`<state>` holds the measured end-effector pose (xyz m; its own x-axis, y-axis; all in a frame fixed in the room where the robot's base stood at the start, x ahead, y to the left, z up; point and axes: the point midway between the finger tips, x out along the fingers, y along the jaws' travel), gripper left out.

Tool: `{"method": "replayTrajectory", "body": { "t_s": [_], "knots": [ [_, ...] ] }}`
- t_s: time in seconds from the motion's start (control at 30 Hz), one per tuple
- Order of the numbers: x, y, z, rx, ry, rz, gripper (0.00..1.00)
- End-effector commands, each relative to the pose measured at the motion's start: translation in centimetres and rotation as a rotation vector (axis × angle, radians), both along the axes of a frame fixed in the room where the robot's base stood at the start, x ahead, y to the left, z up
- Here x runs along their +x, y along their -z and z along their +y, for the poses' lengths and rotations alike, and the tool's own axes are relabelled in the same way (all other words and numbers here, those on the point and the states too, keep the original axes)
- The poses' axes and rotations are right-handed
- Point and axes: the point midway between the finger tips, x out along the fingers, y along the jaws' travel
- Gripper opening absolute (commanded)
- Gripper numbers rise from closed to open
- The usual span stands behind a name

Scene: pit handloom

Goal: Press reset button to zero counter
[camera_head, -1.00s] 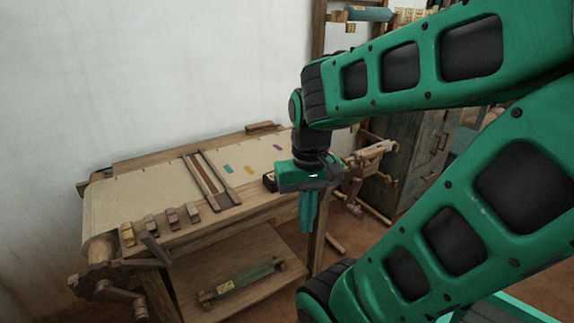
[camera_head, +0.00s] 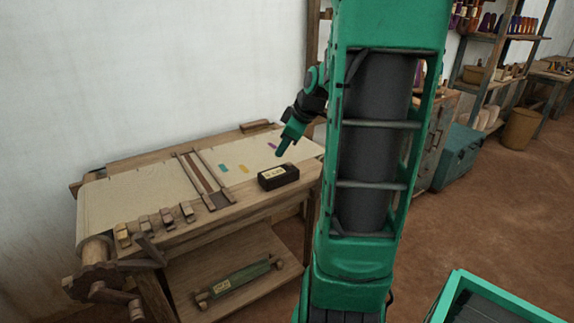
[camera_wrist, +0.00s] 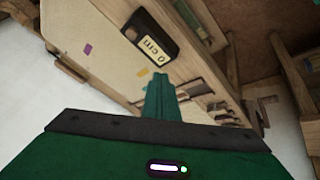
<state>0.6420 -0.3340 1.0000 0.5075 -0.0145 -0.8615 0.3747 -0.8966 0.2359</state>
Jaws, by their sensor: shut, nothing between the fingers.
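The counter (camera_head: 278,177) is a small black box with a cream label or display on its front. It sits on the right part of the loom's front beam. It also shows near the top of the wrist view (camera_wrist: 150,36), with markings too small to read surely. I cannot make out the reset button in either view. My gripper (camera_head: 281,151) is shut and empty, its tip pointing down over the cloth, just above the counter in the head picture. In the wrist view its green fingers (camera_wrist: 161,88) appear below the counter, apart from it.
The loom cloth (camera_head: 135,197) carries small coloured patches and a wooden crosspiece (camera_head: 203,178). Several wooden pegs (camera_head: 166,216) line the front beam at left. A green shuttle-like piece (camera_head: 238,279) lies on the lower shelf. A teal chest (camera_head: 455,158) stands at the right.

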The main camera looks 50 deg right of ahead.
Motion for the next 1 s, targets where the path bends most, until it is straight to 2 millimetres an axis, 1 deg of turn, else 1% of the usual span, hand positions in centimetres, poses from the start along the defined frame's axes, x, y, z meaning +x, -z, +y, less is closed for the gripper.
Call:
{"method": "replayTrajectory", "body": {
  "t_s": [0.03, 0.1, 0.2, 0.33, 0.5, 0.77, 0.87, 1.0],
  "knots": [
    [0.8, -0.1, -2.0, -0.024, -0.036, -0.042, 0.0],
    [1.9, -0.5, -3.9, -0.066, -0.099, -0.102, 0.0],
    [2.9, -1.1, -6.3, -0.121, -0.164, -0.174, 0.0],
    [3.6, -1.7, -8.3, -0.172, -0.212, -0.235, 0.0],
    [3.8, -2.1, -9.0, -0.197, -0.234, -0.261, 0.0],
    [3.8, -2.1, -9.0, -0.196, -0.235, -0.26, 0.0],
    [3.8, -1.9, -9.0, -0.196, -0.233, -0.259, 0.0],
    [3.7, -0.9, -9.0, -0.194, -0.232, -0.258, 0.0]
  ]
}}
